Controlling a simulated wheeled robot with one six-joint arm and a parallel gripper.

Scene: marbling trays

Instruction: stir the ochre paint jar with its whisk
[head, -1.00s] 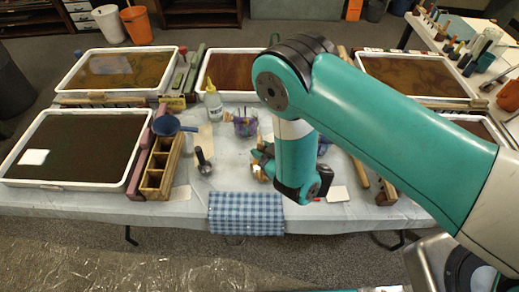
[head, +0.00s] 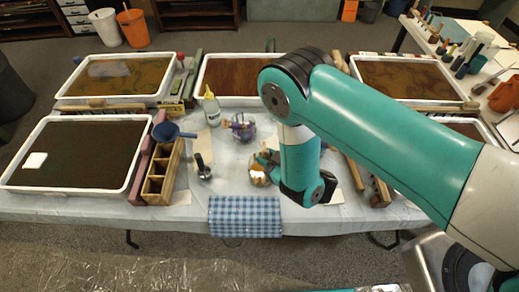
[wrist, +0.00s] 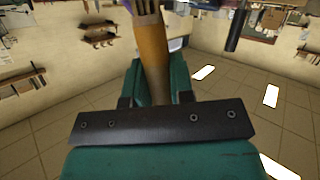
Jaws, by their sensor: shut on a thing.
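My gripper (wrist: 153,82) is shut on a whisk (wrist: 150,48), which has an ochre-brown handle and dark bristles at the top of the wrist view. In the head view my gripper (head: 268,158) is low over the front middle of the table, partly hidden by my arm. A small jar with orange-ochre colour (head: 258,178) shows just below and left of the fingers. Whether the whisk is inside this jar or above it I cannot tell. A clear jar with purple paint and sticks (head: 240,127) stands behind it.
Marbling trays (head: 130,190) line the left and back. A checked cloth (head: 245,216) hangs at the front edge.

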